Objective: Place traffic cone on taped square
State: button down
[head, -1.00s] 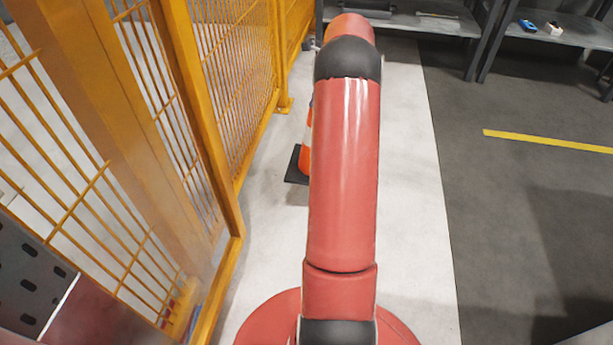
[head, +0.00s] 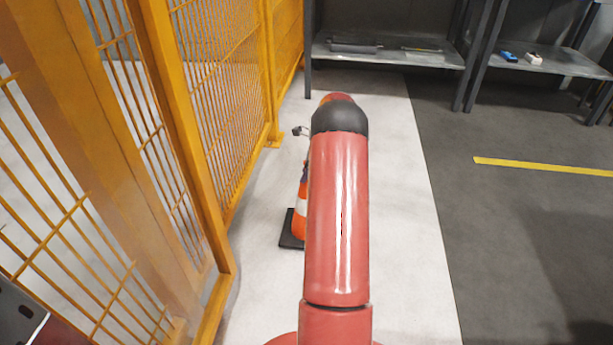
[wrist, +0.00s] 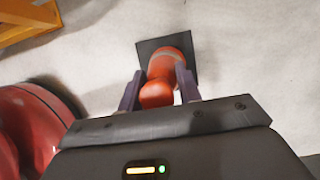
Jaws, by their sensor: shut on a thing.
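The traffic cone (head: 299,222) is orange with a white band and a dark square base. In the head view it is left of my red arm, partly hidden behind it. In the wrist view the orange cone (wrist: 165,68) is between the two fingers of my gripper (wrist: 160,80), its tip towards the camera and its base beyond. The gripper is shut on the cone's upper part. In the head view the gripper is mostly hidden by the arm. Whether the base touches the floor is unclear. No taped square is seen.
A yellow mesh fence (head: 215,110) runs along the left, close to the cone. Dark shelves (head: 390,52) stand at the back. A yellow floor line (head: 540,167) lies on the dark floor at right. The pale floor right of my arm is clear.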

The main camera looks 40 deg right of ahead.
jog(key=shift+f, duration=0.65)
jog(key=c, duration=0.9)
grip_release()
jog(key=shift+f, duration=0.1)
